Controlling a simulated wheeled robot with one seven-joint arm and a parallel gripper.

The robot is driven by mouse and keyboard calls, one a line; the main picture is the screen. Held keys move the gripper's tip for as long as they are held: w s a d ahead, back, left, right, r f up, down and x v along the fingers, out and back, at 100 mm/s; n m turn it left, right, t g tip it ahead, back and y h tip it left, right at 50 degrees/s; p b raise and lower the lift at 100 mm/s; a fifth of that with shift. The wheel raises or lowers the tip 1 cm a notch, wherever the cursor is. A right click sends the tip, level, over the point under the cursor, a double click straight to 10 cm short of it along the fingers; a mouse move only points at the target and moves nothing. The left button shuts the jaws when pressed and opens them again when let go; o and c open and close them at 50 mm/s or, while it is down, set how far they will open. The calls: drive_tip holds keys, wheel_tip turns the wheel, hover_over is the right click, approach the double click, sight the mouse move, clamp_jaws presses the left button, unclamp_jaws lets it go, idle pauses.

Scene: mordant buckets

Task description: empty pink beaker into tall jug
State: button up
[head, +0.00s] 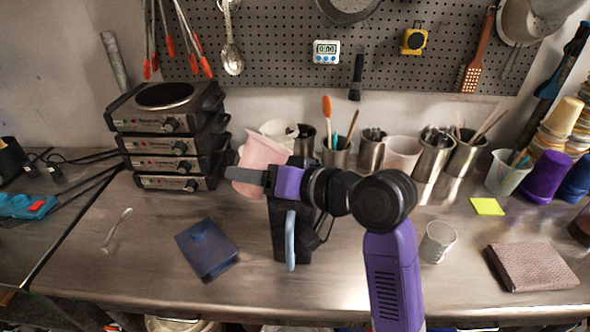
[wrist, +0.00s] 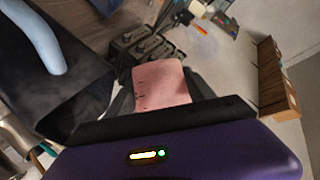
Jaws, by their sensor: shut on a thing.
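The pink beaker (head: 264,152) is held up in the head view, its top leaning a little to the right. My gripper (head: 248,174) is shut on it; in the wrist view the beaker (wrist: 160,84) sits between the two dark fingers (wrist: 162,98). The tall jug (head: 280,225) is black with a light blue handle and stands upright on the bench, just below and right of the beaker. Its upper part is partly hidden by my gripper. In the wrist view the jug (wrist: 62,85) is large at the left. The beaker's contents are not visible.
Stacked hot plates (head: 168,140) stand at the back left. A blue book-like object (head: 207,248) and a spoon (head: 116,230) lie left of the jug. A clear glass (head: 437,242) stands to the right. Metal cups (head: 371,152) line the back. The front bench is mostly clear.

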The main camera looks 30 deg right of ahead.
sight(247, 192)
drive_tip(key=shift+a+r+n+h+p, duration=0.3)
drive_tip(key=shift+n+p, duration=0.2)
drive_tip(key=shift+p, duration=0.2)
drive_tip(key=shift+s+a+f+n+h, duration=0.1)
drive_tip(key=shift+a+f+n+h, duration=0.05)
drive_tip(key=shift+a+n+h, duration=0.2)
drive_tip(key=shift+s+a+f+n+h, duration=0.1)
drive_tip(key=shift+a+f+n+h, duration=0.2)
drive_tip(key=shift+f+n, duration=0.25)
drive_tip(key=shift+a+f+n+h, duration=0.25)
drive_tip(key=shift+a+f+n, duration=0.05)
drive_tip(key=shift+f+n, duration=0.2)
drive_tip(key=shift+a+r+n+h+p, duration=0.3)
drive_tip(key=shift+n+h+p, duration=0.3)
drive_tip(key=shift+n+p, duration=0.15)
wheel_tip(247, 192, up, 4)
drive_tip(key=p, duration=0.4)
drive_tip(key=shift+r, duration=0.95)
